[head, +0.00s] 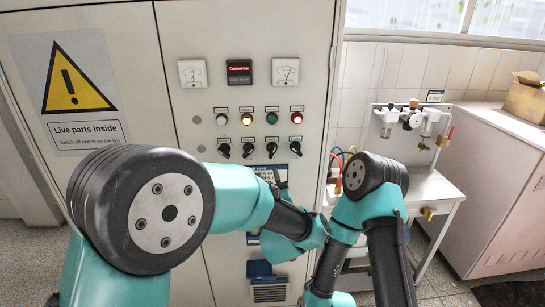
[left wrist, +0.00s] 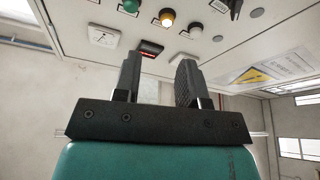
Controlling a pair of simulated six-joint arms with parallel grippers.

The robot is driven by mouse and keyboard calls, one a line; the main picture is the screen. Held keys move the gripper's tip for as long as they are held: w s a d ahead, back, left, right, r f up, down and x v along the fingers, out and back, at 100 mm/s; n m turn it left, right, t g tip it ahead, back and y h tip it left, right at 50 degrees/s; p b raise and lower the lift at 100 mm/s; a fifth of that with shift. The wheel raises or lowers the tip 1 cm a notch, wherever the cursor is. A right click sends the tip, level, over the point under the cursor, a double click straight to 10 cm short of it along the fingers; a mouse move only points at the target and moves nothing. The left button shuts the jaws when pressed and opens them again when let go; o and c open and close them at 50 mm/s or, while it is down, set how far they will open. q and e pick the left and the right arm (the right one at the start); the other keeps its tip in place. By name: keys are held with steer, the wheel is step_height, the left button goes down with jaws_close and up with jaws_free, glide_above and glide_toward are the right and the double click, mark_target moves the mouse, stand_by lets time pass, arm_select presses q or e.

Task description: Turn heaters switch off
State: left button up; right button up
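Several black rotary switches (head: 247,150) sit in a row on the pale control cabinet (head: 225,20). Their labels are too small to read, so I cannot tell which one is for the heaters. Above them is a row of lamps, with a glowing yellow lamp (head: 247,118) that also shows in the left wrist view (left wrist: 167,18). My left gripper (head: 281,178) is in front of the cabinet, just below the right part of the switch row. In the left wrist view its two fingers (left wrist: 158,76) stand apart with nothing between them. My right gripper is out of sight.
Two gauges (head: 286,71) flank a red-lit display (head: 239,72) above the lamps. A yellow warning sign (head: 73,78) is on the cabinet's left. A small bench (head: 432,186) with fittings and a pink cabinet (head: 505,165) stand at the right.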

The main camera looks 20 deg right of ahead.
mark_target(272, 154)
arm_select(q)
step_height(272, 154, down, 7)
steer(key=m+g+h, duration=0.1)
steer(key=m+h, duration=0.5)
steer(key=m, duration=0.6)
steer(key=shift+s+a, duration=0.35)
steer(key=shift+a, duration=0.05)
steer(key=shift+w, duration=0.15)
steer(key=x, duration=1.7)
steer(key=shift+d+f, duration=0.1)
steer(key=shift+d, duration=0.15)
steer(key=c, duration=0.7)
steer(key=shift+o, duration=0.2)
